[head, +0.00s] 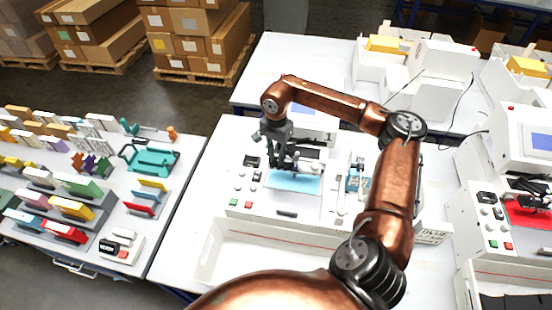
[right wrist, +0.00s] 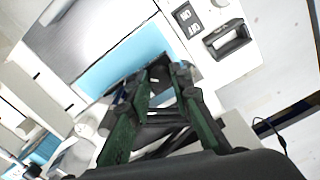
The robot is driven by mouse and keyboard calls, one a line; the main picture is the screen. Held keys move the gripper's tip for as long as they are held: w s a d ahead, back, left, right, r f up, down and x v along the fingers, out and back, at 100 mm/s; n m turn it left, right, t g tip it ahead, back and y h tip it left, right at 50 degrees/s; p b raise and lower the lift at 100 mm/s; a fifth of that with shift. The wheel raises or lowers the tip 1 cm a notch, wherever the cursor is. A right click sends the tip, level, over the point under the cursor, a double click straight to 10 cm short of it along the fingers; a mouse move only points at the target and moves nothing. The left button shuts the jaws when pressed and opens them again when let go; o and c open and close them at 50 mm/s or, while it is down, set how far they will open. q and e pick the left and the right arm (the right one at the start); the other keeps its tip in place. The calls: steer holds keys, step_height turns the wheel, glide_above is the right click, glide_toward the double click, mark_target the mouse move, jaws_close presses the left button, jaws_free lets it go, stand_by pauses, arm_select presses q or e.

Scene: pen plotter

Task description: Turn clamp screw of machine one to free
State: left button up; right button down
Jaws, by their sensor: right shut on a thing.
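The white machine (head: 262,206) in the middle of the head view has a light blue sheet (head: 300,184) on its bed. The sheet also shows in the right wrist view (right wrist: 115,62). My right gripper (head: 279,165) reaches down over the back left of the sheet, at the dark pen carriage. In the right wrist view its green fingers (right wrist: 158,78) converge and are shut on a small part, which I take to be the clamp screw. The fingertips mostly hide this part, so its turn position cannot be told. My left gripper is not in view.
A similar machine with a red sheet (head: 528,212) stands at the right. An empty white tray (head: 225,262) lies in front of the middle machine. A side table (head: 150,225) at the left holds several coloured items. A small blue device (head: 354,180) stands right of the sheet.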

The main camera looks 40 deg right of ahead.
mark_target(277, 160)
steer(key=shift+n, duration=0.7)
steer(key=c, duration=1.7)
jaws_free()
steer(key=shift+c, duration=0.2)
steer(key=shift+r, duration=0.1)
step_height(277, 160, up, 12)
steer(key=shift+s+f, duration=0.1)
steer(key=shift+f, duration=0.1)
